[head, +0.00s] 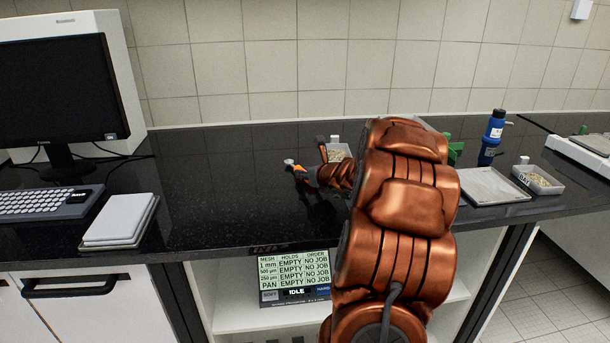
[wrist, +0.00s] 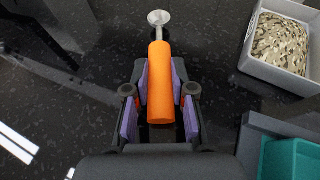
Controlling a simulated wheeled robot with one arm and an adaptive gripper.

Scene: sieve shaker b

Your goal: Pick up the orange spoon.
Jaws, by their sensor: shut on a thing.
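The orange spoon has a thick orange handle (wrist: 160,85) and a round metal bowl (wrist: 159,17) that points away from my wrist. My gripper (wrist: 159,85) is shut on the handle, with its purple pads on either side. In the head view, the spoon (head: 298,168) shows small at the left of my gripper (head: 312,174), over the black worktop. I cannot tell whether the spoon is touching the worktop.
A white box of pale flakes (wrist: 285,45) stands right of the spoon, with a teal object (wrist: 292,158) nearer. A monitor (head: 60,92), keyboard (head: 45,202) and white stack (head: 120,219) stand left. A metal tray (head: 487,187) and blue bottle (head: 493,135) stand right.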

